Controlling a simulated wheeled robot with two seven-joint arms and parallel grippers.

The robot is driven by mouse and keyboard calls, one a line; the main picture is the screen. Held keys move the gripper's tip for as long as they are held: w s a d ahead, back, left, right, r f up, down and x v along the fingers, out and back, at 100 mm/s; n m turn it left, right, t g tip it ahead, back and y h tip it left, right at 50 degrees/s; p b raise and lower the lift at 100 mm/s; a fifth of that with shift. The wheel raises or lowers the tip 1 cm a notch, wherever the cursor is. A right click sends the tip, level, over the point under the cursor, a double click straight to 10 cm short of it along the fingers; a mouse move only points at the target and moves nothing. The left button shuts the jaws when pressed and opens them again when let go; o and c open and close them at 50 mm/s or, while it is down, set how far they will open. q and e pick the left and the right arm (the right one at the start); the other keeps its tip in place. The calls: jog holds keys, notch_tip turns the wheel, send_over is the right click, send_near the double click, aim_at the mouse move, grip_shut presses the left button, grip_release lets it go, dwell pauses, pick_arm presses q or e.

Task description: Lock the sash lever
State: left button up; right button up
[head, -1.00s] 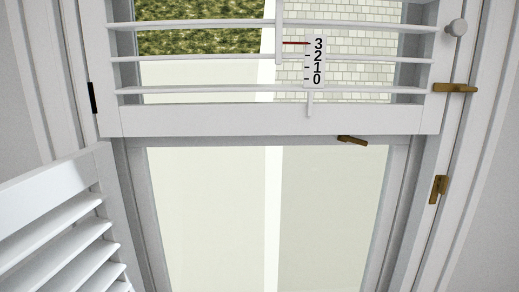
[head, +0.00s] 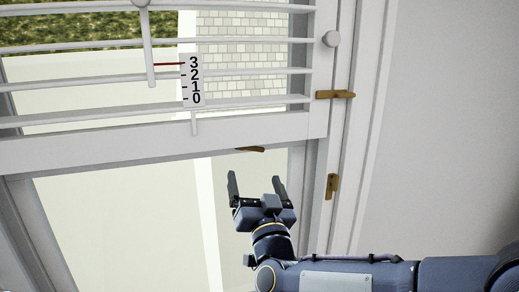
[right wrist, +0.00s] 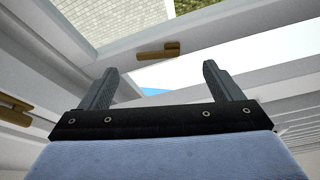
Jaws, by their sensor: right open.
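A brass lever (head: 250,149), which looks like the sash lever, shows just under the shutter's bottom rail; the rail hides part of its surroundings. In the right wrist view the brass lever (right wrist: 158,52) lies roughly level on a pale window rail, beyond and between my fingertips. My right gripper (head: 256,180) is open and empty, fingers pointing up, a little below the lever in the head view. It also shows in the right wrist view (right wrist: 160,72), apart from the lever. My left gripper is not in view.
A brass latch (head: 335,94) and a brass fitting (head: 332,187) sit on the right side. The wall (head: 450,120) at right is bare.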

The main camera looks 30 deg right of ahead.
aim_at(251, 150)
jog(key=shift+h, duration=0.4)
jog(key=p+x, duration=0.1)
jog(key=x, duration=0.3)
jog(key=p+x, duration=0.2)
jog(key=x, duration=0.2)
jog(key=shift+s+d+r, duration=0.15)
jog(key=shift+s+r, duration=0.05)
jog(key=shift+r, duration=0.2)
jog(key=shift+c, duration=0.3)
